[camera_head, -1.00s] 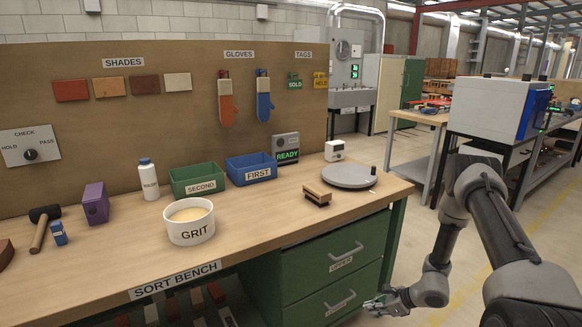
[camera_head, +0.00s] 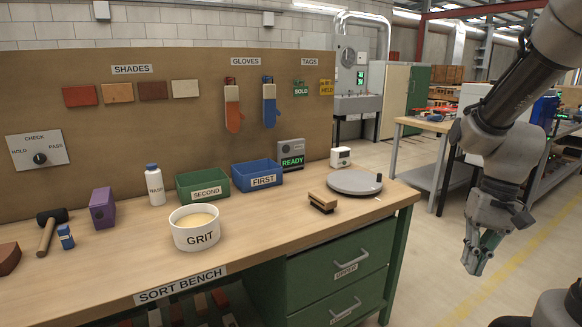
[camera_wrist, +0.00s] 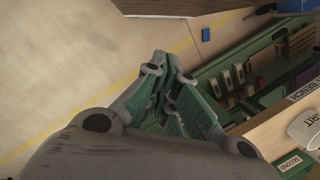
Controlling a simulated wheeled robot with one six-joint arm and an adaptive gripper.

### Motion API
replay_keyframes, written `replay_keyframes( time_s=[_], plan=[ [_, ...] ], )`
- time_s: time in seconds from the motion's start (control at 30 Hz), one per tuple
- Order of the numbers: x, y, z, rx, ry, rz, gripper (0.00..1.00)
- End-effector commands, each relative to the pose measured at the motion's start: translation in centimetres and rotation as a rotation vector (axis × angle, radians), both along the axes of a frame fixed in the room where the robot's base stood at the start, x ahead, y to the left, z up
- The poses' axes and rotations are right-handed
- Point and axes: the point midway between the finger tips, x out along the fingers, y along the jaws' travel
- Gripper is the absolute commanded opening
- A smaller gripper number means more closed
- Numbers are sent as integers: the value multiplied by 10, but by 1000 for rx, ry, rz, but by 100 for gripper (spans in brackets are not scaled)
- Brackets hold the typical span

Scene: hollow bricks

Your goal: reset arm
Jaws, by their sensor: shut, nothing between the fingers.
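My gripper (camera_head: 476,262) hangs below my raised arm at the right of the head view, beyond the right end of the sort bench (camera_head: 255,256). Its fingers point down over the floor. It is shut and empty, and touches nothing. In the wrist view my gripper (camera_wrist: 166,62) shows with its fingers close together, the yellow-lined floor and the bench side beyond them.
The bench holds a grit bowl (camera_head: 195,228), a green bin (camera_head: 203,184), a blue bin (camera_head: 257,175), a brush (camera_head: 322,202) and a turntable (camera_head: 354,183). Green drawers (camera_head: 338,275) stand below its right end. Floor (camera_head: 535,240) right of the bench is open.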

Motion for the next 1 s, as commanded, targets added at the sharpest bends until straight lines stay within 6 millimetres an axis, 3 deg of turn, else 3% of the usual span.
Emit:
replay_keyframes(
  time_s=[0.03,0.2,0.5,1.0],
  plan=[
    [-10,-3,17,-40,-52,49,0],
    [-40,-12,61,-157,-217,168,0],
    [-60,0,114,-204,-494,224,0],
    [-61,3,121,-205,-531,233,0]
  ],
)
